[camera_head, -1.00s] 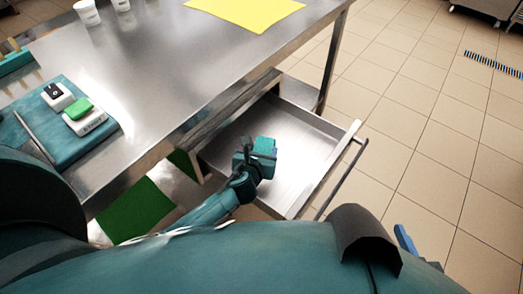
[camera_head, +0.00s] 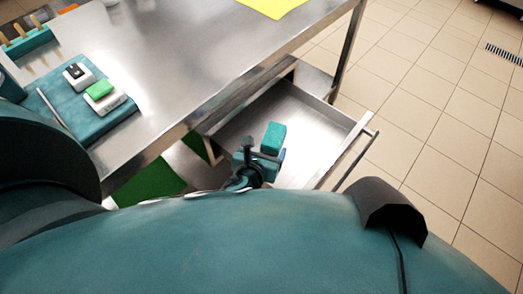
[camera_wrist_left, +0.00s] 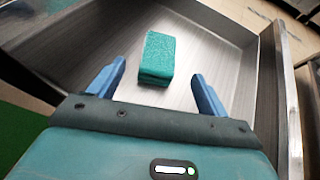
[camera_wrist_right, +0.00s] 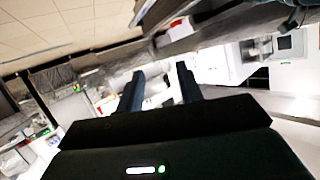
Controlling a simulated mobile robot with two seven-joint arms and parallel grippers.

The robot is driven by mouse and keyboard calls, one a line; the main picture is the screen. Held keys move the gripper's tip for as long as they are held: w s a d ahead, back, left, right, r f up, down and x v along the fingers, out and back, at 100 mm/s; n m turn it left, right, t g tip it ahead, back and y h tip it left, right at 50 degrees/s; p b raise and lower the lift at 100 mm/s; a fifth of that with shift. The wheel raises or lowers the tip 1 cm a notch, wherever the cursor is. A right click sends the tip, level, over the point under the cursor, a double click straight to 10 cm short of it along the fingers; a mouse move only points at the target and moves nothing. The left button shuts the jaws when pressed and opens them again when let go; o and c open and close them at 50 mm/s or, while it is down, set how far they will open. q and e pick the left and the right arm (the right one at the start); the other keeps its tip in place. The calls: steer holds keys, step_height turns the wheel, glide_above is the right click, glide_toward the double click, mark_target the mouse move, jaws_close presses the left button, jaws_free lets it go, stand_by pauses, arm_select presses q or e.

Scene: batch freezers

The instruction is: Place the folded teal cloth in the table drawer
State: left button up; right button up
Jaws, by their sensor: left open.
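The folded teal cloth (camera_head: 273,138) lies on the metal floor of the open table drawer (camera_head: 318,128). In the left wrist view the cloth (camera_wrist_left: 157,58) rests flat in the drawer (camera_wrist_left: 222,55), just beyond the fingertips and not gripped. My left gripper (camera_head: 262,156) is over the near part of the drawer. Its blue fingers are spread apart and empty in the left wrist view (camera_wrist_left: 158,82). My right gripper (camera_wrist_right: 159,77) shows only in the right wrist view. Its fingers are apart with nothing between them, away from the drawer.
The steel table (camera_head: 180,60) carries a teal mat (camera_head: 72,135), a white scale with a green block (camera_head: 100,90), a teal stick holder (camera_head: 25,42) and a yellow sheet (camera_head: 272,6). A green mat (camera_head: 150,178) lies below. Tiled floor (camera_head: 440,110) is clear at right.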

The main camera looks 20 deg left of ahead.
arm_select(q)
steer(key=v, duration=0.3)
steer(key=shift+s+r, duration=0.1)
steer(key=shift+s, duration=0.25)
arm_select(e)
steer(key=shift+w+a+f, duration=0.15)
steer(key=shift+w, duration=0.2)
arm_select(q)
steer(key=shift+r, duration=0.1)
